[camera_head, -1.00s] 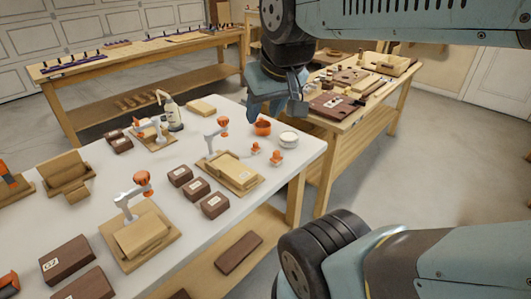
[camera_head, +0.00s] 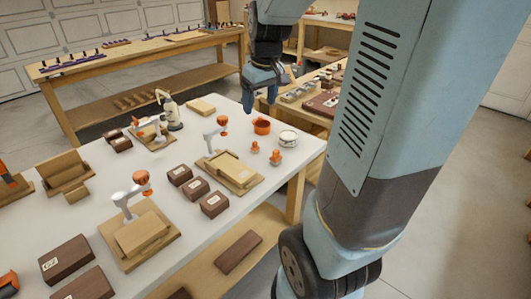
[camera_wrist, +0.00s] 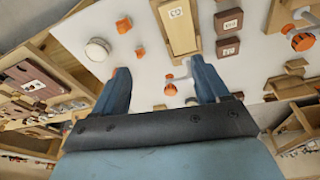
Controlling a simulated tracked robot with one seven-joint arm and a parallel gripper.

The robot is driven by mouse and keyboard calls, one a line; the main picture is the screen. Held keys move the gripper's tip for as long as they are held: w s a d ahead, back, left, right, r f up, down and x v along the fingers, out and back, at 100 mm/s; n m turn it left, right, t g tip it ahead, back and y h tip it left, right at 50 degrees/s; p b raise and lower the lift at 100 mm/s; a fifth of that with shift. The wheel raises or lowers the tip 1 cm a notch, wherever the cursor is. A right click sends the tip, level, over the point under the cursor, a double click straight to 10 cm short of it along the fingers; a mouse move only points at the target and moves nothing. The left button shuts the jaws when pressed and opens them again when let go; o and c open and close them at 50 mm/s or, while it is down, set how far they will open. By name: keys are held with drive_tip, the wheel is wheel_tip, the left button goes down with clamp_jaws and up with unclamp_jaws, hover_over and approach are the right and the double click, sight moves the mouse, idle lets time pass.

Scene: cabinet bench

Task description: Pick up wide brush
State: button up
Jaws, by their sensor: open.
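I cannot make out a wide brush for certain in either view. My gripper (camera_head: 262,94) hangs above the far right part of the white bench top (camera_head: 100,180) in the head view, pointing down. It is open and empty in the wrist view (camera_wrist: 160,74), with its two blue fingers spread apart. Between and beyond the fingers lie a white clamp with an orange knob (camera_wrist: 170,89) and a wooden board (camera_wrist: 180,25). The left finger covers part of the bench there.
A back bench (camera_head: 150,55) stands behind.

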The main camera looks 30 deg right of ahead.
drive_tip(key=w+d+f+g, duration=0.1)
drive_tip(key=w+d+f, duration=0.3)
drive_tip(key=w+f, duration=0.15)
drive_tip(key=n+g, duration=0.2)
hover_over(276, 150)
wheel_tip(276, 150, down, 11)
drive_tip(key=f, duration=0.7)
drive_tip(key=shift+w+a, duration=0.1)
drive_tip(key=shift+w, duration=0.15)
drive_tip(key=shift+s+f, duration=0.15)
drive_tip(key=shift+f, duration=1.25)
drive_tip(key=shift+s+f, duration=0.1)
drive_tip(key=shift+f, duration=1.3)
drive_tip(key=shift+c, duration=0.3)
